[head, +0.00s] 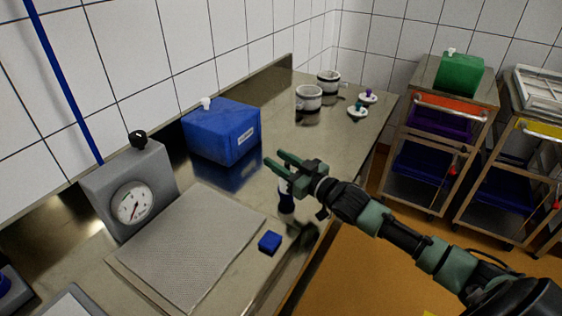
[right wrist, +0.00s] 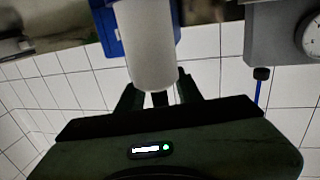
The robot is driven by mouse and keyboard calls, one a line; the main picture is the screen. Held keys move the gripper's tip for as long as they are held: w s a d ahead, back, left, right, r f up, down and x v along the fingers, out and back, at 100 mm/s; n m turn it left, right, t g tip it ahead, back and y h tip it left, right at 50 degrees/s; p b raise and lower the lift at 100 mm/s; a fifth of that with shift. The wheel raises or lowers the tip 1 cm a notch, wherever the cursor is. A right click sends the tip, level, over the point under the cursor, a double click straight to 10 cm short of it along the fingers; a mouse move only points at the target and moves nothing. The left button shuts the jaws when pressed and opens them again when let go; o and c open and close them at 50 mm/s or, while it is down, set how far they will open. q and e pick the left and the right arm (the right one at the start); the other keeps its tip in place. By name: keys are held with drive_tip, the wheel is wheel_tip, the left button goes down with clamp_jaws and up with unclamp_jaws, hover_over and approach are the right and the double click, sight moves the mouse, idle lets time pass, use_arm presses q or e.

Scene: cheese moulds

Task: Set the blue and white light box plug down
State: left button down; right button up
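My right gripper (head: 275,158) is over the steel worktop, its two fingers apart with a gap between them. Just below it shows a small white and dark blue upright thing (head: 286,187), which seems to be the plug, partly hidden by the gripper. In the right wrist view a white cylinder (right wrist: 150,48) stands out between the gripper's fingers (right wrist: 160,92). A narrow piece at its end lies between the fingers, with gaps on both sides. I cannot tell whether its far end touches the worktop. My left gripper is not in view.
A blue box (head: 215,135) with a white knob stands behind the gripper. A grey dial scale (head: 108,180), perforated mat (head: 190,245) and small blue block (head: 269,242) are nearer. White moulds (head: 308,98) and knobbed discs (head: 357,110) stand farther back. Trolleys (head: 425,150) are at right.

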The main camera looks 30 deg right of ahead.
drive_tip(key=shift+s+d+f, duration=0.15)
drive_tip(key=shift+s, duration=0.3)
drive_tip(key=v, duration=1.1)
drive_tip(key=shift+b, duration=0.4)
